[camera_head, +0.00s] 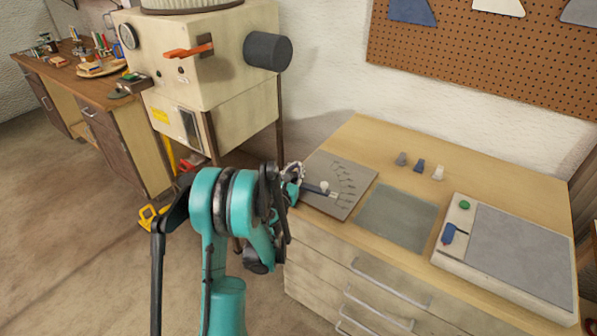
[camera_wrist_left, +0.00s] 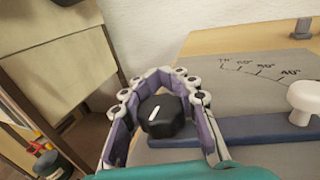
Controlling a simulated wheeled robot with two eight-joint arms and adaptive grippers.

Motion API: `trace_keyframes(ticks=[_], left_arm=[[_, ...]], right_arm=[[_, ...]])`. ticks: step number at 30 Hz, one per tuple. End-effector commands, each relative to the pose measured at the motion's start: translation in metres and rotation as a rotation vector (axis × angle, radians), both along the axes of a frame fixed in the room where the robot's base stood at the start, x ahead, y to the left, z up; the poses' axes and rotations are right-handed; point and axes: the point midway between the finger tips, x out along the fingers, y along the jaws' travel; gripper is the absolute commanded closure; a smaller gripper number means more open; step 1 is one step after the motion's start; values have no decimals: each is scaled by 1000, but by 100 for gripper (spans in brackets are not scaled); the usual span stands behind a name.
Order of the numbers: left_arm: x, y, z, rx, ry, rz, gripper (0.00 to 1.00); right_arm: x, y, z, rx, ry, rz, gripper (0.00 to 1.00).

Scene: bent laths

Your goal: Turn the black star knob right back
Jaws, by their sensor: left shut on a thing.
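The black star knob (camera_wrist_left: 161,116) shows in the left wrist view, with a white line on its top slanting to the upper right. It sits at the left end of a blue bar (camera_wrist_left: 245,130). My left gripper (camera_wrist_left: 160,76) is shut on it, its jointed purple fingers wrapped around both sides. In the head view my left gripper (camera_head: 295,178) is at the left edge of the grey angle plate (camera_head: 345,170), and the knob is hidden or too small to tell there. A white knob (camera_wrist_left: 303,100) stands on the bar. My right gripper is not in view.
On the bench stand several small pegs (camera_head: 420,165), a dark grey mat (camera_head: 396,218) and a pale box (camera_head: 448,240) with a green button and blue switch. A cream machine (camera_head: 200,85) with an orange lever (camera_head: 188,51) stands behind left. A pegboard hangs behind.

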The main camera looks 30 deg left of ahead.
Motion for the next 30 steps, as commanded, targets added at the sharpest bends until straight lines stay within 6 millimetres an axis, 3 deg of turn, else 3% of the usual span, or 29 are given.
trace_keyframes(ticks=[12, 30], left_arm=[[-2, 7, 0, 0, 0, 214, 100], [-2, 10, 0, 0, 0, 253, 100]], right_arm=[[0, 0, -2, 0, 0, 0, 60], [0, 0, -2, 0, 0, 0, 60]])
